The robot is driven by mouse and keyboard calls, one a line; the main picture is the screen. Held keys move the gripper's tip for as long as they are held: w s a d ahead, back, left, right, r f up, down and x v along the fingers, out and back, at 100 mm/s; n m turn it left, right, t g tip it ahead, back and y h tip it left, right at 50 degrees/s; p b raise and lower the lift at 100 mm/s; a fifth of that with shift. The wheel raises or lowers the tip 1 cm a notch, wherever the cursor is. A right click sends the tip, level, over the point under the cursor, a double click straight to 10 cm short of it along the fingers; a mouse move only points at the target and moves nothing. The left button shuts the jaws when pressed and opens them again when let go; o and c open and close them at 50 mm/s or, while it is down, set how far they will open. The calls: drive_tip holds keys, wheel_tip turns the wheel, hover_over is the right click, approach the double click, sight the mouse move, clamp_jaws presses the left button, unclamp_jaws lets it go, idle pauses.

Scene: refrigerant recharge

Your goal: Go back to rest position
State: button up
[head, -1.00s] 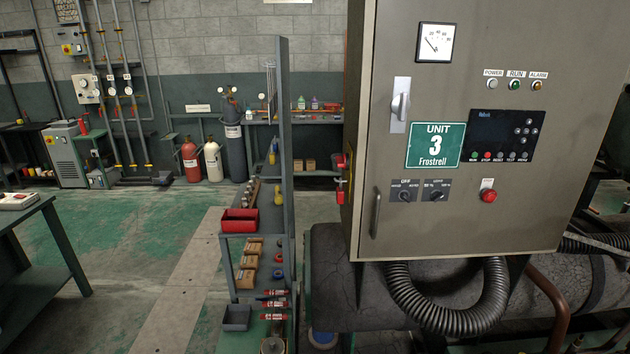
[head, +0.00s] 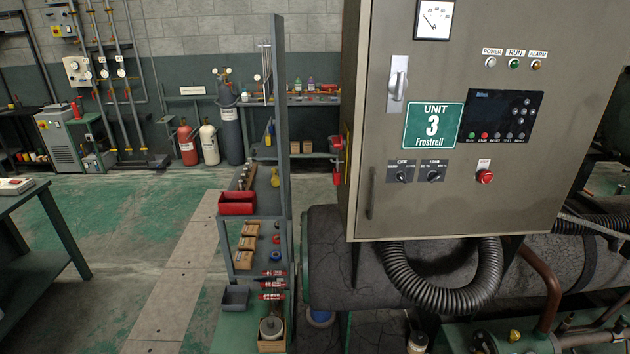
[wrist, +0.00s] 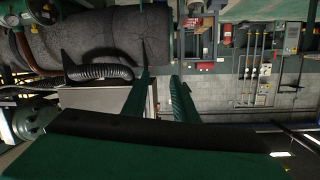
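The grey control cabinet (head: 455,120) of Unit 3 fills the right half of the head view. It carries a dial gauge (head: 434,19), a switch handle (head: 397,85), a dark display panel (head: 502,118), two rotary knobs and a red button (head: 485,176). My gripper does not show in the head view. In the wrist view, two green fingers of my gripper (wrist: 158,85) stand apart with nothing visible between them. The wrist picture looks upside down, with the corrugated hose (wrist: 98,72) and dark tank (wrist: 105,32) at upper left.
A tall shelf rack (head: 279,130) with a red bin (head: 237,203), boxes and red tubes stands left of the cabinet. A dark table (head: 40,240) is at far left. Gas cylinders (head: 209,144) stand by the back wall. Green floor (head: 130,215) between table and rack is clear.

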drive_tip(key=s, duration=0.1)
drive_tip(key=s+a+n, duration=0.1)
drive_tip(key=s, duration=0.1)
drive_tip(key=s+r+n, duration=0.1)
drive_tip(key=s, duration=0.1)
drive_tip(key=shift+a+y, duration=0.3)
drive_tip(key=shift+a, duration=0.1)
idle(0.4)
